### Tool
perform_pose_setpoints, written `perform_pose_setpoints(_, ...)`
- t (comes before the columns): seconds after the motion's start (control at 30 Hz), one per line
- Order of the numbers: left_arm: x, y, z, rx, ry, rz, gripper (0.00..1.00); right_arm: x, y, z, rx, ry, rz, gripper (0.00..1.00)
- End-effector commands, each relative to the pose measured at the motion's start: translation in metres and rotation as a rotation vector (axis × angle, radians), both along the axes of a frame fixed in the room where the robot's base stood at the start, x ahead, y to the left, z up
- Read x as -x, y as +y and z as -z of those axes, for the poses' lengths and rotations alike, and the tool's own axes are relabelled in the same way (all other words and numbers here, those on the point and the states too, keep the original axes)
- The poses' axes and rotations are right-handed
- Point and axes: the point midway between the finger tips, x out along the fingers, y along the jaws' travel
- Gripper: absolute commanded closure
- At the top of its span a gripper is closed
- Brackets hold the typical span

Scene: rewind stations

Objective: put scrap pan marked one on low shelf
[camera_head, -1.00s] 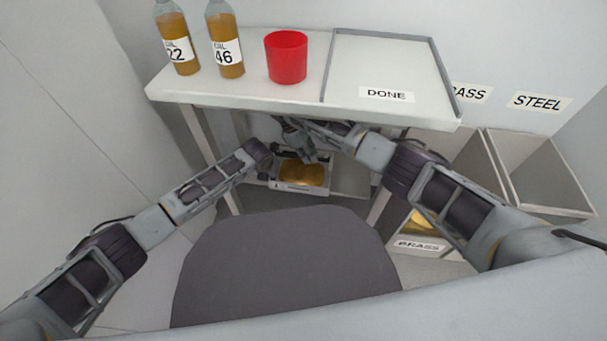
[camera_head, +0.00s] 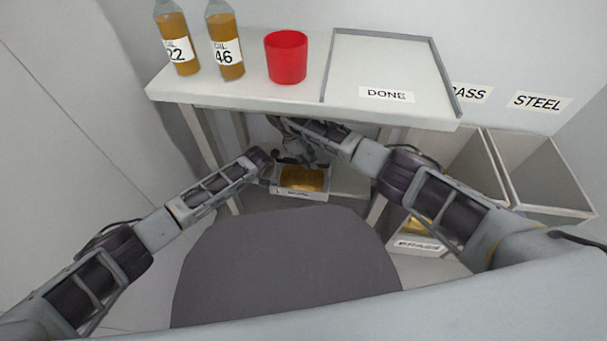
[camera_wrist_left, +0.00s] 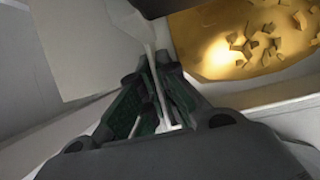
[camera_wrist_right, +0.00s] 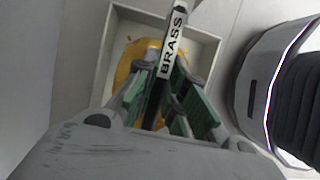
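A shallow pale pan (camera_head: 325,188) with gold scrap in it is under the bench. My left gripper (camera_head: 268,172) is at the pan's left side. In the left wrist view its fingers (camera_wrist_left: 152,75) close around a thin pale wall, with the scrap to the right. My right gripper (camera_head: 300,158) is above the pan's back part.
The bench (camera_head: 250,92) overhead carries two bottles (camera_head: 177,45), a red cup (camera_head: 286,58) and the DONE tray (camera_head: 435,75). A BRASS bin (camera_head: 420,247) stands low at right. Open bins (camera_head: 545,175) stand behind it. Bench legs (camera_head: 205,140) flank the pan.

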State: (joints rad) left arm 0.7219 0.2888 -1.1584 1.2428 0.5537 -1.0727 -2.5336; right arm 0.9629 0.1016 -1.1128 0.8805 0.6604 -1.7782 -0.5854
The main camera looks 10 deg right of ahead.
Motion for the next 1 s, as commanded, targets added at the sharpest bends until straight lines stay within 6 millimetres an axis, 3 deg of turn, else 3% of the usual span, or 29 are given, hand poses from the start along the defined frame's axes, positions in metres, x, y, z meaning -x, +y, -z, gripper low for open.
perform_pose_setpoints(0.03,-0.0004,0.0004,-0.0002,-0.001,0.000,-0.001,0.92,0.0003,-0.0002,0.0001,0.001,0.001,0.000,0.83)
perform_pose_setpoints(0.17,-0.0003,0.0002,-0.0003,0.000,0.000,0.000,0.75,0.0002,-0.0003,0.0000,0.000,0.001,0.000,0.66)
perform_pose_setpoints(0.2,-0.0002,0.0001,-0.0004,0.000,0.000,0.000,0.73,0.0002,-0.0003,0.0000,0.000,0.001,0.000,0.66)
perform_pose_setpoints(1.0,0.0028,0.0007,-0.0094,0.001,-0.002,0.001,0.73,0.0000,-0.0002,-0.0004,0.000,0.000,0.000,0.66)
